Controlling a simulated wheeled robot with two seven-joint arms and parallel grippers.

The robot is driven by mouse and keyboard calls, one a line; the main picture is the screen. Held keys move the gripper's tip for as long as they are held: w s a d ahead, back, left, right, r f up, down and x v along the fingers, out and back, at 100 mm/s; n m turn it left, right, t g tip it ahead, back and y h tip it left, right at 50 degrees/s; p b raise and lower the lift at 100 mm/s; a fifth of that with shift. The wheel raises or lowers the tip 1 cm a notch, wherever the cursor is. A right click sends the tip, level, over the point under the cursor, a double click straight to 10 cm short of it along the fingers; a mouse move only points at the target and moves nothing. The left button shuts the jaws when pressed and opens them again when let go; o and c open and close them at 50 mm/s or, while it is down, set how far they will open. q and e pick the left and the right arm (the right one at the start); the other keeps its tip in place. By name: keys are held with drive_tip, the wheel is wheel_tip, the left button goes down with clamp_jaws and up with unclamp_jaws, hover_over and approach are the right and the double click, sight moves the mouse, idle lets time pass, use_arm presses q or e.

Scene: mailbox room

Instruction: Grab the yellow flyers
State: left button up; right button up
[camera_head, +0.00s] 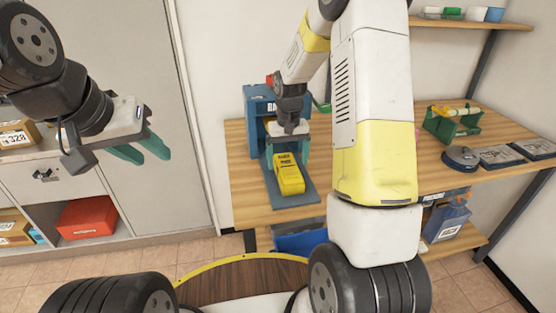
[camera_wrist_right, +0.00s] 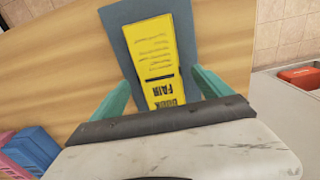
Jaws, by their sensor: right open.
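The yellow flyers (camera_head: 289,180) lie in a stack on a blue-grey base plate (camera_head: 300,200) on the wooden table. In the right wrist view the yellow flyers (camera_wrist_right: 158,50) show dark print, with their near end between the two teal fingers. My right gripper (camera_head: 287,150) is over the far part of the stack in the head view. In the right wrist view my right gripper (camera_wrist_right: 160,86) is open, with a finger at each side of the stack; contact cannot be told. My left gripper (camera_head: 150,157) is open and empty, well left of the table.
A blue holder (camera_head: 259,105) stands behind the flyers. A green caddy (camera_head: 450,125), a dark round object (camera_head: 460,157) and grey trays (camera_head: 500,156) are on the table's right. A grey cabinet with a red box (camera_head: 88,217) stands left. My right arm hides the table's middle.

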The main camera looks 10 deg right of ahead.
sight(288, 166)
wheel_tip(288, 166, down, 4)
drive_tip(key=shift+s+f, duration=0.1)
drive_tip(key=shift+f, duration=0.05)
clamp_jaws()
idle(0.4)
